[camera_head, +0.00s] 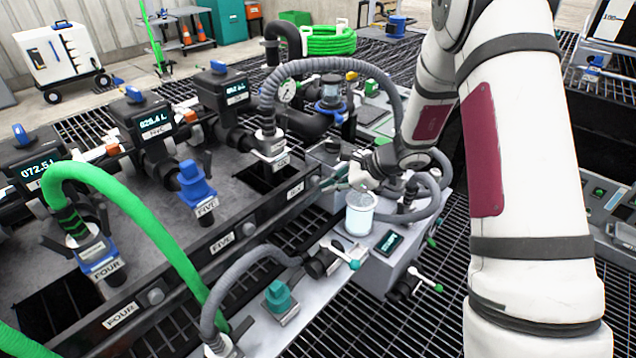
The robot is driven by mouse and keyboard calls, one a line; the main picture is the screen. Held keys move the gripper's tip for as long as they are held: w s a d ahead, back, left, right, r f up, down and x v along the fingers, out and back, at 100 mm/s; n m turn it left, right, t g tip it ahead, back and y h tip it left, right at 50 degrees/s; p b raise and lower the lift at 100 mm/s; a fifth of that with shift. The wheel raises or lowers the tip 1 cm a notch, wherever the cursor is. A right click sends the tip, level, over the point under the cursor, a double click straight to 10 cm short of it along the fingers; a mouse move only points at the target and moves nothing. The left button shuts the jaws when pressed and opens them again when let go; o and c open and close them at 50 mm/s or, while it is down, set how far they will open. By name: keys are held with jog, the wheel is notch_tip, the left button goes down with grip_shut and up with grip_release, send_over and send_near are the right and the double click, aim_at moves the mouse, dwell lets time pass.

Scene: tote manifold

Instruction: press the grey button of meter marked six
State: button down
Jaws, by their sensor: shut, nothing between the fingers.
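A long dark manifold bench carries three meters in a row. The labels FOUR (124,313) and FIVE (222,242) are readable on its front edge. A third, small front label (295,190) farther along, in line with the far meter (222,88), is too small to read surely. Round grey buttons sit beside the FOUR label (155,296) and the FIVE label (248,228). A small roundish grey shape (313,181) right of the third label may be its button. My gripper (338,182) is shut and empty, just right of that spot. I cannot tell if it touches anything.
A grey hose (345,66) arches over the far end near my wrist. A clear cylinder (360,213) and a small display (389,242) stand just below my gripper. A green hose (150,215) crosses the near left. Green-tipped valve levers (345,258) stick out in front.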

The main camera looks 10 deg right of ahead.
jog(key=shift+w+a, duration=0.4)
jog(key=shift+w, duration=0.1)
dwell(0.9)
jog(key=shift+s+d, duration=0.1)
jog(key=shift+s+d+b, duration=0.3)
jog(key=shift+s+d, duration=0.25)
jog(key=shift+s, duration=0.2)
jog(key=shift+s+d+b, duration=0.2)
jog(key=shift+s+d, duration=0.55)
jog(key=shift+s, duration=0.3)
jog(key=shift+s+d+b, duration=0.2)
jog(key=shift+s+d, duration=0.5)
jog(key=shift+s, duration=0.3)
jog(key=shift+r, duration=0.1)
